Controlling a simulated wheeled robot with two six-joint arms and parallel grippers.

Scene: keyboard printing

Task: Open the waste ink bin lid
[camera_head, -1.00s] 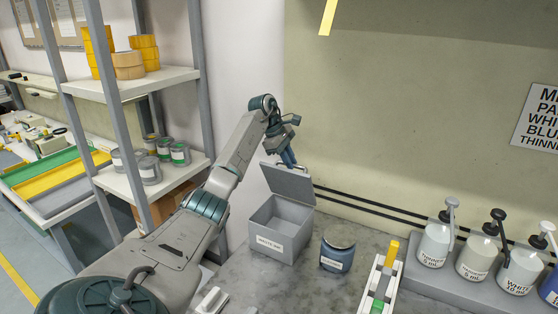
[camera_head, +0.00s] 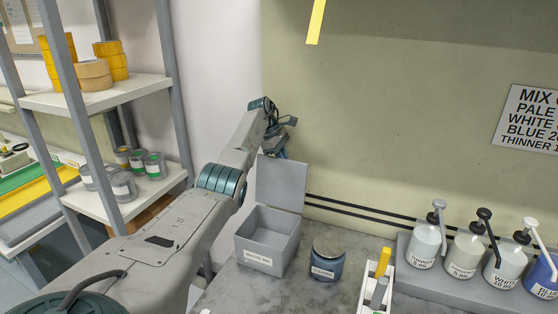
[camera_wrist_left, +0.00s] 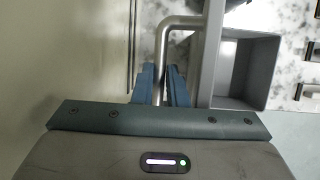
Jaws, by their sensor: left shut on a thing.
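The grey waste ink bin (camera_head: 262,258) stands on the marbled worktop with its lid (camera_head: 281,184) upright at the back, so its empty-looking inside shows. My left gripper (camera_head: 281,154) is behind the top edge of the lid, partly hidden by it. In the left wrist view the blue fingers (camera_wrist_left: 160,88) are shut on a bent metal handle (camera_wrist_left: 164,45), with the open bin (camera_wrist_left: 245,70) just to the right. My right gripper is not in view.
A blue jar (camera_head: 328,257) stands right of the bin, beside a white tray (camera_head: 375,289) of sticks. Several pump bottles (camera_head: 425,243) line a raised shelf at right. A shelf rack (camera_head: 110,93) with tape rolls and cans stands at left.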

